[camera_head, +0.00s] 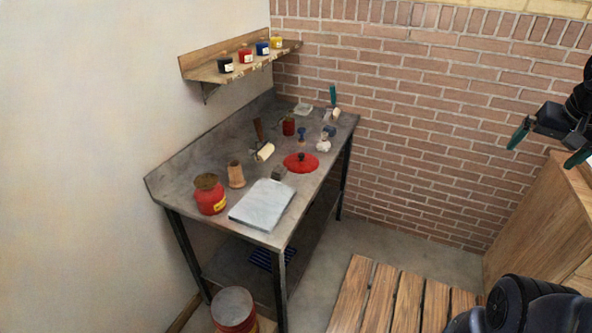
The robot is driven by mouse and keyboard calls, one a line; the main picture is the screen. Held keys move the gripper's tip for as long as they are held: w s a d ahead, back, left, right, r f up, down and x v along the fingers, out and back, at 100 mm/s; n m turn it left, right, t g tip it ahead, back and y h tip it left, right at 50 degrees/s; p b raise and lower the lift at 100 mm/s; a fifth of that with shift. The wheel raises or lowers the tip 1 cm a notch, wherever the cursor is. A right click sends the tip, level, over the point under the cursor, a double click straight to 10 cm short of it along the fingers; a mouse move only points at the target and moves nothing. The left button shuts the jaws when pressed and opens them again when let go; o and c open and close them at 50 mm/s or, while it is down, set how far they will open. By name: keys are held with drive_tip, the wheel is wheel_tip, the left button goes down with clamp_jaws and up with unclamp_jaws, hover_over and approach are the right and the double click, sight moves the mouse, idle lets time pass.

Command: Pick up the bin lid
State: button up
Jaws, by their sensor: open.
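A round red lid (300,163) with a dark knob lies flat on the grey workbench (208,240), right of its middle. It looks like the bin lid. A red drum-shaped bin (234,316) with a grey round top stands on the floor below the bench's front end. My gripper (547,147) is at the right edge, in front of the brick wall and far from the lid. Its green-tipped fingers are spread and nothing is between them.
Around the lid stand a white bottle (323,144), a roller (264,152), a small grey block (278,173) and a pale slab (262,204). A red jar (210,198) and wooden cone (236,175) stand left. A shelf (205,70) holds ink jars above. Wooden slats (378,300) lie in front.

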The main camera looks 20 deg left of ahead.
drive_tip(key=w+a+r+m+g+y, duration=0.1)
drive_tip(key=w+a+m+g, duration=0.4)
drive_tip(key=w+a, duration=1.6)
drive_tip(key=m+h, duration=0.1)
drive_tip(key=m, duration=1.1)
hover_over(301, 154)
drive_tip(key=shift+t, duration=0.3)
wheel_tip(301, 154, down, 26)
drive_tip(key=shift+s+d+f, duration=0.1)
drive_tip(key=shift+s+d, duration=0.05)
wheel_tip(301, 154, down, 10)
drive_tip(key=shift+f, duration=0.1)
drive_tip(key=shift+c, duration=0.2)
